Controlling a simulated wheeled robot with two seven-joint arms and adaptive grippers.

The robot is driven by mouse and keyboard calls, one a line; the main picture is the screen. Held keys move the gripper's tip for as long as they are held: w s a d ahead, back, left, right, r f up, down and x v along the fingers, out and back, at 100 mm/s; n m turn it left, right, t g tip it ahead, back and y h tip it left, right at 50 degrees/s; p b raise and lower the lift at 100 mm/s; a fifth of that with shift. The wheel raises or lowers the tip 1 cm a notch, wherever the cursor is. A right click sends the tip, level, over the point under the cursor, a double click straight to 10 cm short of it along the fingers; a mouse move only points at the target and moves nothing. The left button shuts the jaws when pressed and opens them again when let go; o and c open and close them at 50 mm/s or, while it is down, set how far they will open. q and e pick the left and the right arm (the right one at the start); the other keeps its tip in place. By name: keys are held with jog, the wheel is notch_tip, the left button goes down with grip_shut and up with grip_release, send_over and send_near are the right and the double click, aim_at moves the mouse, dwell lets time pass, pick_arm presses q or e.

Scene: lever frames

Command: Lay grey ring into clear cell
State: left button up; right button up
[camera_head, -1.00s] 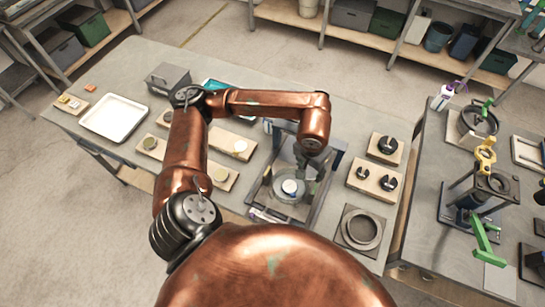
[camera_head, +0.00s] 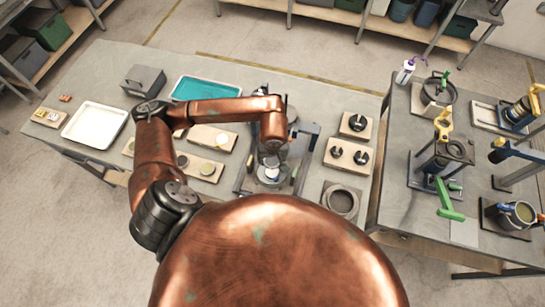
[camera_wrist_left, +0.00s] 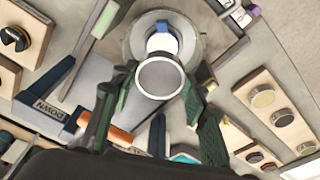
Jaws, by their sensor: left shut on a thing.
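The grey ring (camera_wrist_left: 160,78) is between the two fingers of my left gripper (camera_wrist_left: 158,92) in the left wrist view, held with its opening towards the camera. The clear cell (camera_wrist_left: 198,38) is a round see-through dish just beyond the ring; a white cylinder with a blue top (camera_wrist_left: 162,32) stands in its middle. The ring overlaps the cell's near part in this view; I cannot tell whether they touch. In the head view my left gripper (camera_head: 272,158) is over the cell (camera_head: 270,182), partly hiding it. My right gripper is not in view.
The cell stands within a dark frame (camera_head: 245,172). Weights on wooden boards (camera_head: 348,155) and a square plate with a larger round ring (camera_head: 342,201) lie to its right. Boards with discs (camera_head: 203,168), a white tray (camera_head: 95,125) and a teal tray (camera_head: 205,88) lie left.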

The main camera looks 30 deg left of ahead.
aim_at(272, 172)
pick_arm(q)
jog(key=shift+f+b, duration=0.3)
jog(key=shift+f, duration=1.45)
jog(key=shift+f+b, duration=0.25)
jog(key=shift+b, duration=0.1)
notch_tip(272, 172, down, 2)
jog(key=shift+b, duration=1.2)
jog(key=shift+f+b, duration=0.85)
jog(key=shift+b, duration=0.05)
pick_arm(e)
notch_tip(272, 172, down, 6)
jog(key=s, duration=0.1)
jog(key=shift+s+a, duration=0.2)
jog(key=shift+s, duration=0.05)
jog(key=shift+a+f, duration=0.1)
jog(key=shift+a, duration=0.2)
pick_arm(q)
jog(key=shift+b, duration=0.5)
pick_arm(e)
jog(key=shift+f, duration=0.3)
pick_arm(q)
jog(key=shift+f, duration=0.1)
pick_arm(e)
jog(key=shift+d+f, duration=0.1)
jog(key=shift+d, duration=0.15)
